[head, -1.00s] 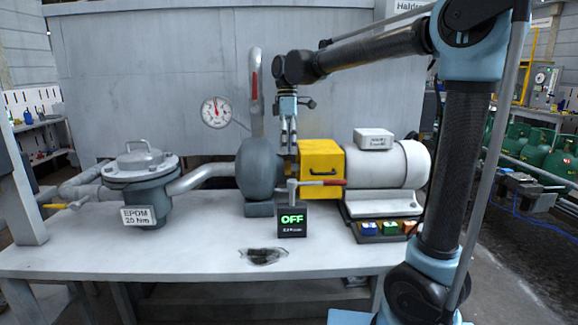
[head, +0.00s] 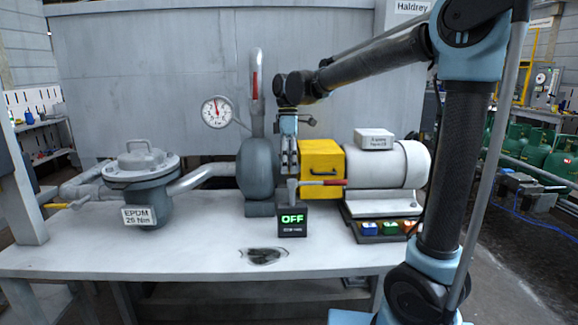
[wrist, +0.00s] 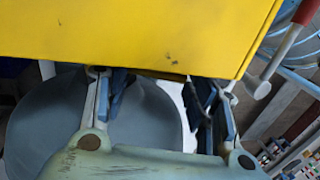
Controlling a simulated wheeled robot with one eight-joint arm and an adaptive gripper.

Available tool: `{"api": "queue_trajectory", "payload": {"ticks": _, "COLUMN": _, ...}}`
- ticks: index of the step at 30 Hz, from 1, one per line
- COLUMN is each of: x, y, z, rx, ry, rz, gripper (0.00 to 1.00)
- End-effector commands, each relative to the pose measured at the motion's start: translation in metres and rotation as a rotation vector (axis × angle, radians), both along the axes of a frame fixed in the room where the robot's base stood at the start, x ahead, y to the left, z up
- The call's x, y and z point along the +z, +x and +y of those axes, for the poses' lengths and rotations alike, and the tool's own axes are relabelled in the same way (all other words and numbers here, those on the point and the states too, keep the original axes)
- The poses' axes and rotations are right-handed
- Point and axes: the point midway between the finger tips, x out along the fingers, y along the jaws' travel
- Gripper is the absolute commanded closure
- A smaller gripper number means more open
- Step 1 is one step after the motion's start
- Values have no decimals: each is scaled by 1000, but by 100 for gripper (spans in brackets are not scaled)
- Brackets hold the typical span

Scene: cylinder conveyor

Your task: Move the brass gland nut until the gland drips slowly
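My gripper (head: 289,176) points down into the gap between the round grey pump casing (head: 256,168) and the yellow guard box (head: 321,163). In the wrist view its two fingers stand well apart (wrist: 160,92), with the guard's yellow edge (wrist: 140,30) across the top and the grey casing (wrist: 50,120) behind. The fingertips are partly hidden by the guard's edge. I cannot make out the brass gland nut in either view. I see no drip. The small black display (head: 292,218) in front reads OFF in green.
A red-handled lever (head: 320,183) sticks out in front of the guard, close to my gripper. A white motor (head: 385,163) stands to the right. A pressure gauge (head: 216,112) and a lidded grey strainer (head: 141,180) are to the left. The front bench (head: 190,250) is mostly clear, with a dark stain.

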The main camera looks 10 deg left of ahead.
Motion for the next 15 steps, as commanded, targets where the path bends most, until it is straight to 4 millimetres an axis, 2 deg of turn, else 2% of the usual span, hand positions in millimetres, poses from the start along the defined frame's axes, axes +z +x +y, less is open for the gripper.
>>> {"api": "queue_trajectory", "payload": {"ticks": 1, "x": 0, "y": 1, "z": 0, "rx": -1, "ry": 0, "rz": -1, "gripper": 83}}
{"api": "queue_trajectory", "payload": {"ticks": 2, "x": 0, "y": 1, "z": 0, "rx": -1, "ry": 0, "rz": -1, "gripper": 90}}
{"api": "queue_trajectory", "payload": {"ticks": 3, "x": 0, "y": 1, "z": 0, "rx": -1, "ry": 0, "rz": -1, "gripper": 91}}
{"api": "queue_trajectory", "payload": {"ticks": 15, "x": 3, "y": 5, "z": 0, "rx": -3, "ry": -17, "rz": 67, "gripper": 92}}
